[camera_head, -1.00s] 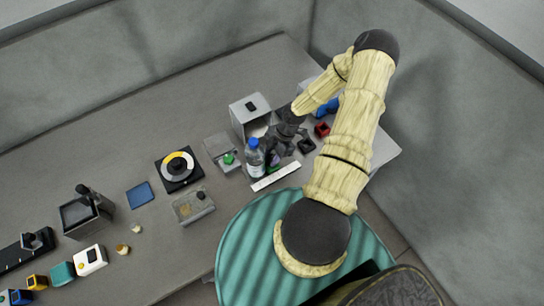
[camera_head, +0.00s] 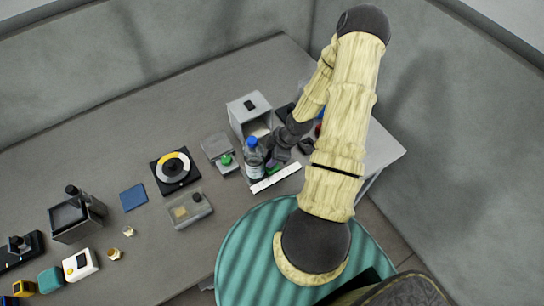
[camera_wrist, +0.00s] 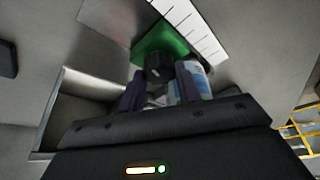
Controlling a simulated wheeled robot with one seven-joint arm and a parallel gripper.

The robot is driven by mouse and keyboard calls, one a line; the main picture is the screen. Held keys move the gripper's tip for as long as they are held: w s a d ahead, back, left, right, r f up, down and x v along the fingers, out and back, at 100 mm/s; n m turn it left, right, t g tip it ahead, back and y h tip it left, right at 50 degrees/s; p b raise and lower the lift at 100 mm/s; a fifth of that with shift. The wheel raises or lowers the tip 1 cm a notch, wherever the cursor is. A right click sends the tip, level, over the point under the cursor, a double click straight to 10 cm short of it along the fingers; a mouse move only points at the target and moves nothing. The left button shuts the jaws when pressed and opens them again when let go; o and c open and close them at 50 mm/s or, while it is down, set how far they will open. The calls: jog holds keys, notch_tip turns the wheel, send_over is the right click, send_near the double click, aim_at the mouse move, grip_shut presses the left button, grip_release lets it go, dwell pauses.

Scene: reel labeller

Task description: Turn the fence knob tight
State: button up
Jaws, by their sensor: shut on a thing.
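In the wrist view, a dark knob (camera_wrist: 154,66) stands in front of a green block (camera_wrist: 158,40) beside a white marked strip (camera_wrist: 190,22). My gripper (camera_wrist: 160,82) has its two dark fingers on either side of the knob and is shut on it. The knob's lower part is hidden between the fingers. In the head view, my gripper (camera_head: 270,158) is low behind the white strip (camera_head: 276,180), just right of a blue-capped bottle (camera_head: 254,162). The knob itself is hidden there by the gripper and bottle.
The bottle's label (camera_wrist: 202,82) shows close beside the right finger in the wrist view. An open grey box (camera_head: 248,112) stands just behind the bottle. A grey box with a green knob (camera_head: 226,160) and a black dial unit (camera_head: 174,172) lie to the left.

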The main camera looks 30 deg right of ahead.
jog(key=shift+w, duration=0.1)
jog(key=o, duration=1)
jog(key=shift+c, duration=0.2)
jog(key=p+v, duration=0.1)
jog(key=v, duration=1.6)
jog(key=shift+r, duration=0.15)
jog(key=shift+d, duration=0.1)
